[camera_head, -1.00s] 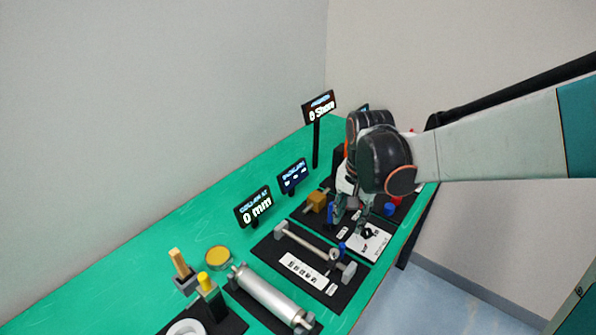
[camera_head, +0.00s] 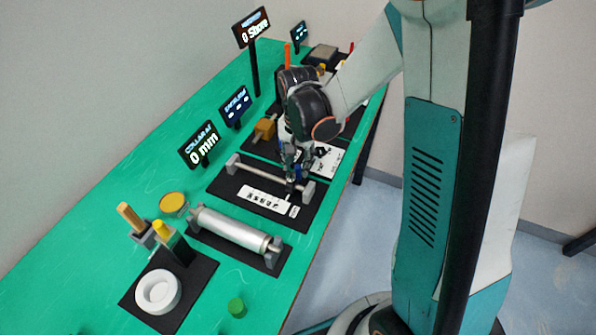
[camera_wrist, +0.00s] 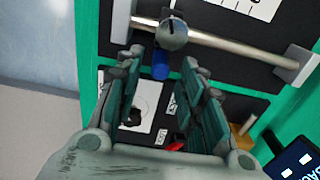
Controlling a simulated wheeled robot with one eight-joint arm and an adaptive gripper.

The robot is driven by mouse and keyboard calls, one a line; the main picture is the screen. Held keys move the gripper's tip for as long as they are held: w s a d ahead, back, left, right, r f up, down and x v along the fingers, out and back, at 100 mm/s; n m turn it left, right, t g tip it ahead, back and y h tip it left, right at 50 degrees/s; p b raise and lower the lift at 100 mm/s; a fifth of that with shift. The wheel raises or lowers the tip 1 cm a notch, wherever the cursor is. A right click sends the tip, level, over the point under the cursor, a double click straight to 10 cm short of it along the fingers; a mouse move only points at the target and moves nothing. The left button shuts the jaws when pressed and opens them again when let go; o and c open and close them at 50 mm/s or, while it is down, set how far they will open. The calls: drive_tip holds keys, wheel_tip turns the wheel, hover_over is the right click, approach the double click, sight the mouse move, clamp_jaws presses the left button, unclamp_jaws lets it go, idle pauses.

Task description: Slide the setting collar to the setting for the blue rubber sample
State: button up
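The setting collar (camera_wrist: 173,34) is a grey ring on a horizontal rod (camera_wrist: 235,50), with a blue knob (camera_wrist: 160,66) sticking out of it. It sits near the left end of the rod in the wrist view. In the head view my gripper (camera_head: 292,172) is over the right end of the rod (camera_head: 262,172) and mostly hides the collar. In the wrist view my gripper (camera_wrist: 160,65) is open, one finger on each side of the blue knob, with gaps visible. The collar display (camera_head: 202,147) reads 0 mm. The blue rubber sample cannot be made out.
A white scale strip (camera_head: 262,199) lies in front of the rod on a black base. A silver cylinder (camera_head: 232,228) on supports stands nearer. A white card (camera_head: 326,160) lies beyond the gripper. Display posts (camera_head: 254,65) line the back.

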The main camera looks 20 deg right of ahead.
drive_tip(key=shift+f+b, duration=0.3)
drive_tip(key=shift+f, duration=1.1)
clamp_jaws()
drive_tip(key=w+a, duration=0.5)
drive_tip(key=shift+w+a, duration=0.35)
unclamp_jaws()
drive_tip(key=shift+r, duration=0.1)
